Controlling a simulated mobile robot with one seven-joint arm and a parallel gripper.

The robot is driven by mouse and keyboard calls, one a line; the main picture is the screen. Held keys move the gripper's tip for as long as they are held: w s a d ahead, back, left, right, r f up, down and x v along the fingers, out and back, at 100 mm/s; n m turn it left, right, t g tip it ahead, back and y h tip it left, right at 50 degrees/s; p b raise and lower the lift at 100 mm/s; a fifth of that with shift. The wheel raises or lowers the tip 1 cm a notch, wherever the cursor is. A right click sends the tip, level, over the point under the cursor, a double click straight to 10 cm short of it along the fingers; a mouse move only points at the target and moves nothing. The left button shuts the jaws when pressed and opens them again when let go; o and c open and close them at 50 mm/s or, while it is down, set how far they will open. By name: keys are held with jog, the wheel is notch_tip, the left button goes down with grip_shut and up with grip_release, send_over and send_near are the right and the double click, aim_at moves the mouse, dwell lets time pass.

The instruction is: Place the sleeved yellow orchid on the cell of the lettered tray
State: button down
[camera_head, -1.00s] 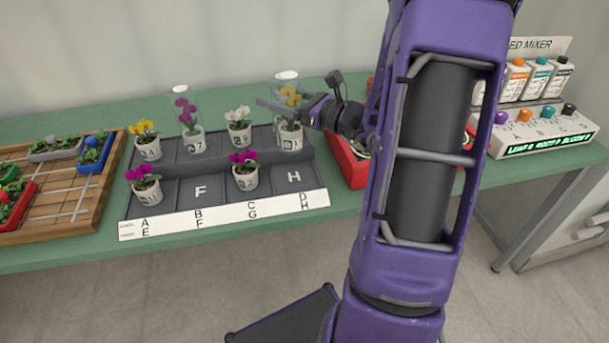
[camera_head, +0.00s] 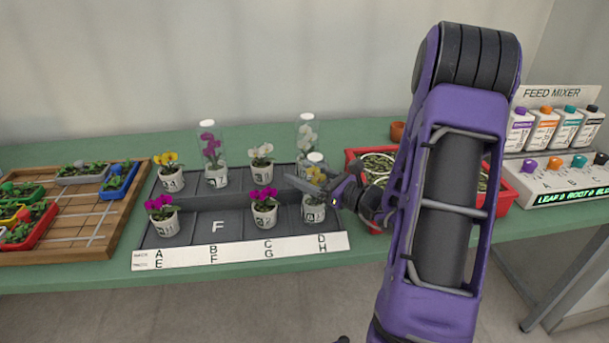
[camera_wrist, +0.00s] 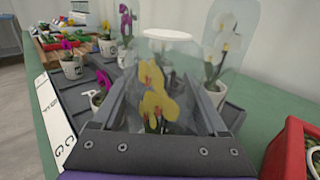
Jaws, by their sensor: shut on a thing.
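The sleeved yellow orchid (camera_head: 313,206) is in a white pot with a clear, white-topped sleeve. My gripper (camera_head: 308,186) is shut on the sleeve from the right. In the wrist view the yellow flowers (camera_wrist: 155,103) show between my fingers, and the pot is hidden.
A sleeved white orchid (camera_head: 307,138) stands close behind in the back right cell. A purple orchid (camera_head: 264,206) stands to the left, in cell G. A red crate (camera_head: 357,168) is right of the tray.

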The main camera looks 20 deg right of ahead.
grip_release()
jog(key=shift+f, duration=0.1)
jog(key=shift+r, duration=0.2)
jog(key=v, duration=1.2)
jog(key=shift+p, duration=0.45)
